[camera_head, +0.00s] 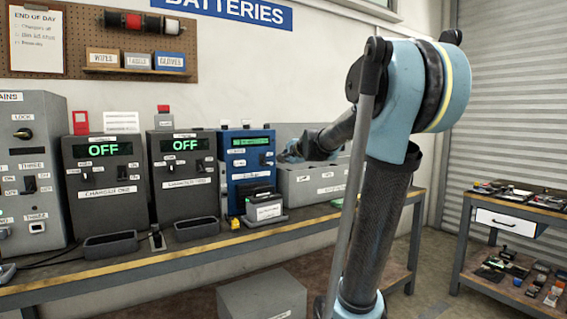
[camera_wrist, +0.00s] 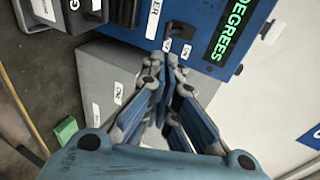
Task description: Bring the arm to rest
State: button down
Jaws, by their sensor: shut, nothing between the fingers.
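My arm is raised in the right half of the head view, bent at a high elbow, with its forearm reaching left over the workbench. My gripper (camera_head: 287,154) is just right of the blue device (camera_head: 248,155), in front of the wall and above the grey box (camera_head: 312,184). In the wrist view the fingers of my gripper (camera_wrist: 167,62) are closed together with nothing between them. They point toward the blue device (camera_wrist: 200,30) with its green display. Whether the fingertips touch the device is unclear.
Two dark chargers (camera_head: 103,178) read OFF on the bench (camera_head: 130,265), with grey trays in front. A small grey labelled unit (camera_head: 264,208) sits before the blue device. A cart (camera_head: 520,215) with loose parts stands right. A grey box (camera_head: 262,297) is below the bench.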

jog(key=s+d+f+n+g+h, duration=0.1)
jog(key=s+d+f+n+g, duration=0.1)
jog(key=s+f, duration=0.9)
jog(key=s+d+f+n+g+h, duration=0.2)
jog(key=s+f+n+g, duration=0.3)
jog(key=s+f, duration=0.5)
jog(key=s+d+f+n+g+h, duration=0.1)
jog(key=s+d+f+n+g, duration=0.2)
jog(key=s, duration=1.8)
notch_tip(320, 180, down, 9)
jog(key=d+n, duration=0.1)
jog(key=n, duration=0.2)
jog(key=shift+d+r+n+g+h, duration=0.15)
jog(key=shift+d+n+g+h, duration=0.05)
jog(key=shift+n+g+h, duration=0.2)
jog(key=shift+w+f, duration=0.2)
jog(key=shift+w, duration=0.2)
